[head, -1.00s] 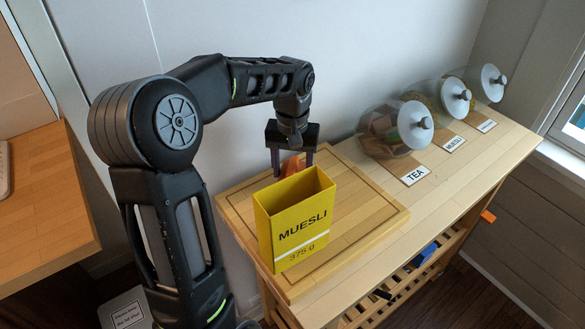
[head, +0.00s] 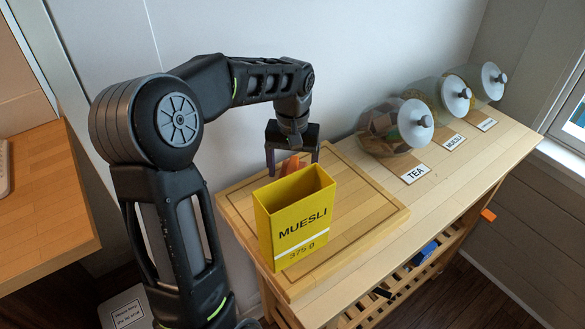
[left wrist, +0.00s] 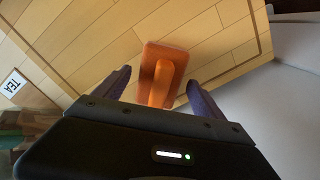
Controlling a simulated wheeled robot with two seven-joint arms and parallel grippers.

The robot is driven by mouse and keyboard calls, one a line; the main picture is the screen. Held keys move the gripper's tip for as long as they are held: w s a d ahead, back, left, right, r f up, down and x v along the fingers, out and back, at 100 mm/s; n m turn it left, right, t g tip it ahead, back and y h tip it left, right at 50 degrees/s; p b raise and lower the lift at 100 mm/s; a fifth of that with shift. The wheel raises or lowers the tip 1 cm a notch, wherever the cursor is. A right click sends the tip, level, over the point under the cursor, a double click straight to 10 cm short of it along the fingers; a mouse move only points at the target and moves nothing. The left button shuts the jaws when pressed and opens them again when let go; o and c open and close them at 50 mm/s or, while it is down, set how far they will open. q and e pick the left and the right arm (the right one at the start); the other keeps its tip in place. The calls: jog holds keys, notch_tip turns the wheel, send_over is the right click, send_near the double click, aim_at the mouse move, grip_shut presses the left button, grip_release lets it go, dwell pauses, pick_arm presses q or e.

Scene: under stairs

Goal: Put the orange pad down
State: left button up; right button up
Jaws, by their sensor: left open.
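The orange pad (left wrist: 176,56), with a raised orange grip on it, rests on the wooden board in the left wrist view. In the head view the orange pad (head: 289,166) shows partly behind the muesli box, whose front part hides its lower side. My left gripper (left wrist: 158,82) is open over the pad, with a finger on each side of the grip and visible gaps. In the head view my left gripper (head: 293,165) points down behind the box. My right gripper is not in view.
The open yellow muesli box (head: 291,232) stands on the cutting board (head: 372,208) just in front of my gripper. Three lidded glass jars, including the tea jar (head: 388,130), stand along the wall at right. The board's right side is clear.

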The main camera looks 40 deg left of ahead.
aim_at(293, 164)
pick_arm(q)
jog(key=shift+r, duration=0.7)
notch_tip(293, 164, up, 7)
jog(key=shift+f, duration=0.1)
notch_tip(293, 164, up, 4)
jog(key=shift+r+p, duration=0.1)
jog(key=shift+p, duration=1.1)
